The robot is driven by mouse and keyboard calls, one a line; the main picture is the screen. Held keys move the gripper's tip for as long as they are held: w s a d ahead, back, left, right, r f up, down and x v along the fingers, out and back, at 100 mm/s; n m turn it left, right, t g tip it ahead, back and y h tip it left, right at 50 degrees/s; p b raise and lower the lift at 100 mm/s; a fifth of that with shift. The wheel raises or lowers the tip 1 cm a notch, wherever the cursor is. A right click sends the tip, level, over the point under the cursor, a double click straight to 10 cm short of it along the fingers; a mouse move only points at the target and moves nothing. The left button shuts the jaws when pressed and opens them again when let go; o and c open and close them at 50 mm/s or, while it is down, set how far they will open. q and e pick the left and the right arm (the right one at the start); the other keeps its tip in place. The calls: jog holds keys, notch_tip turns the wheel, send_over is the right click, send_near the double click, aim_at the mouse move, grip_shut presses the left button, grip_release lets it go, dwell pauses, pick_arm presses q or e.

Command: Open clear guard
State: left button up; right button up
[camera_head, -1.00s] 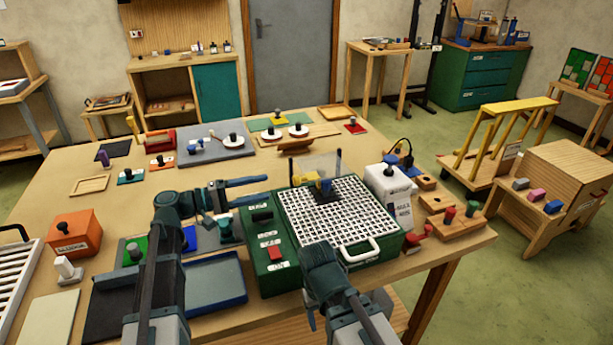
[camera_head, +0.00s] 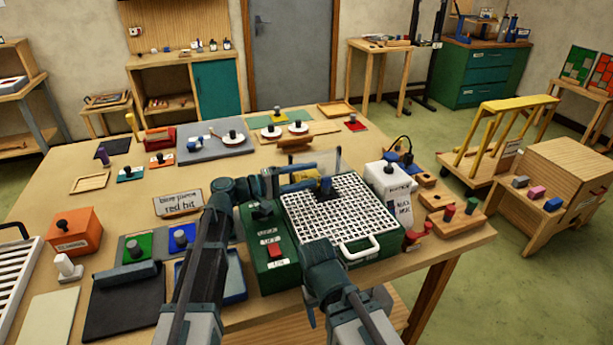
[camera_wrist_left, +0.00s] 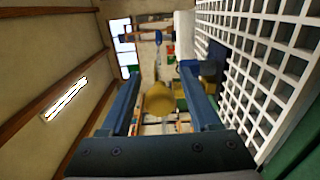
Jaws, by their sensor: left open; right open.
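The clear guard (camera_head: 328,158) is a see-through upright panel at the back of the green grinder (camera_head: 262,222), behind its white grid. It is faint, and its exact tilt is hard to tell. A yellow piece (camera_head: 301,178) is beside it. My left gripper (camera_head: 312,175) is open at the grinder's back left, near the guard. In the left wrist view a rounded yellow piece (camera_wrist_left: 158,100) shows between its spread fingers, with no clear contact. My right gripper (camera_head: 320,258) is low over the grinder's front edge, its fingers hard to make out.
The white grid (camera_head: 340,215) fills the grinder top, with a white handle (camera_head: 360,247) at its front.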

pick_arm(q)
grip_shut()
dwell(0.3)
dwell(1.1)
